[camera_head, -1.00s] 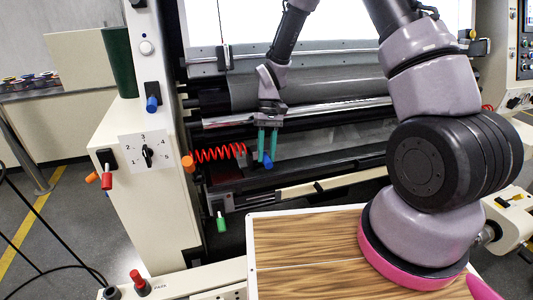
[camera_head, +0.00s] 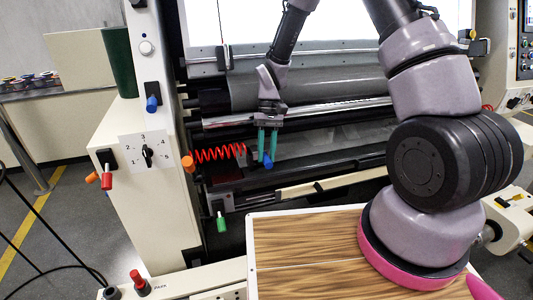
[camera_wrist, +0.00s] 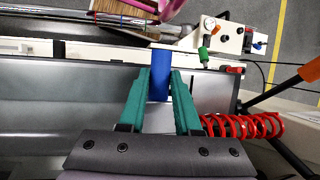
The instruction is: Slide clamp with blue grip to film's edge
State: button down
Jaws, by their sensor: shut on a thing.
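The clamp's blue grip (camera_head: 267,161) shows low between my gripper's fingers in the head view, at the front of the machine below the roller. In the wrist view the blue grip (camera_wrist: 160,75) stands between the teal fingers. My gripper (camera_head: 267,145) is shut on it, and it also shows in the wrist view (camera_wrist: 160,88). The clamp's body is mostly hidden by the grip and fingers. A grey, shiny film-like sheet (camera_wrist: 60,100) lies to the left in the wrist view. I cannot tell exactly where its edge runs.
A red coiled hose (camera_head: 218,154) lies just left of my gripper, with an orange knob (camera_head: 188,162) at its end. A green-handled valve (camera_head: 221,222) is below. The grey roller (camera_head: 310,91) is above. A wood-topped surface (camera_head: 300,240) is in front.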

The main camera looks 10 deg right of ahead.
jog(key=shift+a, duration=0.1)
jog(key=a, duration=0.4)
jog(key=shift+s+a, duration=0.4)
jog(key=c, duration=0.6)
grip_release()
jog(key=v, duration=1.1)
jog(key=shift+s+f, duration=0.1)
jog(key=shift+s, duration=0.05)
